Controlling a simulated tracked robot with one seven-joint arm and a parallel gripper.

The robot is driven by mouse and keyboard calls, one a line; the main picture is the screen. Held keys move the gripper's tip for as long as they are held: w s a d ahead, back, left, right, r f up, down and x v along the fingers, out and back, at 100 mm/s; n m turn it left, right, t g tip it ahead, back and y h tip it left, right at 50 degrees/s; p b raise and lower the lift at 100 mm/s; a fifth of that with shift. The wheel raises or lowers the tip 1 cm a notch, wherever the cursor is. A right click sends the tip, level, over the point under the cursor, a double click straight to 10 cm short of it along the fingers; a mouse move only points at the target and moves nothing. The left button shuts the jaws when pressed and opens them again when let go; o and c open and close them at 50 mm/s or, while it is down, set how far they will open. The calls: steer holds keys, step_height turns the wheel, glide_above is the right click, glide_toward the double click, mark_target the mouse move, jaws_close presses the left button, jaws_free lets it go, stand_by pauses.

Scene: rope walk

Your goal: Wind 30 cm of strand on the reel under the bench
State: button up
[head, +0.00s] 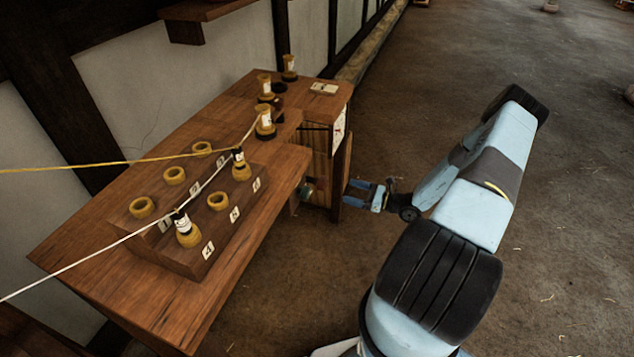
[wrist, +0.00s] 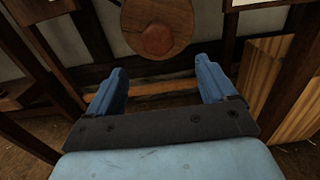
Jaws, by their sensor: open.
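In the wrist view a round wooden disc, seemingly the reel (wrist: 182,14), with a reddish centre piece, shows at the top edge, partly cut off. My gripper (wrist: 160,80) is open and empty, its two blue fingers apart below the disc and not on it. In the head view my gripper (head: 358,189) reaches in from the right at the end of the bench (head: 110,275), below its top. A small reddish and teal part (head: 309,190) shows under the bench edge; the rest is hidden. A yellow strand (head: 90,165) and a white strand (head: 80,262) run above the bench.
A stepped wooden block (head: 185,262) with yellow rings and numbered tags stands on the bench. Several yellow bobbins stand behind it. A bench leg (head: 342,165) and pale wooden panel (head: 318,160) are close to my gripper. The floor (head: 570,200) to the right is open.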

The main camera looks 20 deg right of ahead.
mark_target(319, 183)
steer(key=x, duration=1.4)
steer(key=shift+s, duration=0.15)
steer(key=c, duration=1)
steer(key=shift+m, duration=1)
steer(key=o, duration=1)
